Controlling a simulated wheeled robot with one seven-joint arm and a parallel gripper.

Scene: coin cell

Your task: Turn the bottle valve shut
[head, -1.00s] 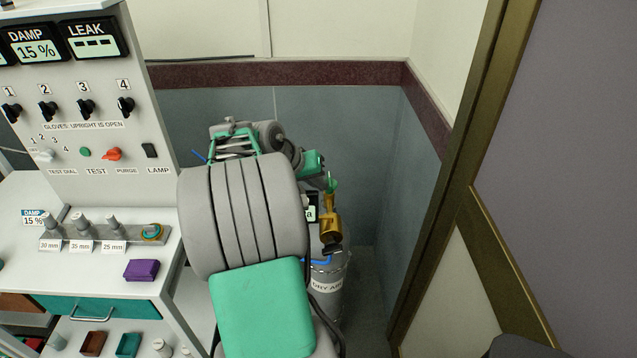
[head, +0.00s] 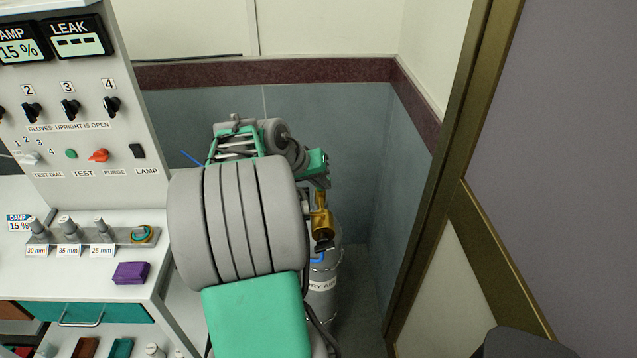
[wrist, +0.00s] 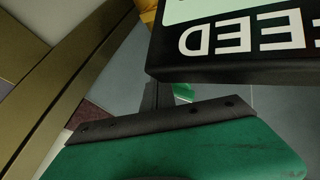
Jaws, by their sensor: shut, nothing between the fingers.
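The grey bottle (head: 324,282), with a "DRY AIR" label, stands in the corner behind my arm. Its brass valve body (head: 320,215) shows just right of my arm. My arm's green wrist part is above the brass body in the head view, and I cannot see the valve handle there. In the wrist view, my gripper (wrist: 153,92) is shut and empty, its dark fingers close together. A small green piece, perhaps the valve handle (wrist: 183,92), shows just beside the fingers, partly hidden by my gripper. I cannot tell if they touch.
A black "FEED" display (wrist: 240,50) appears upside down, close by my gripper in the wrist view. A gold door frame (head: 450,150) stands right of the bottle. The panelled bench (head: 90,160) is at left, with a purple block (head: 131,273) on it.

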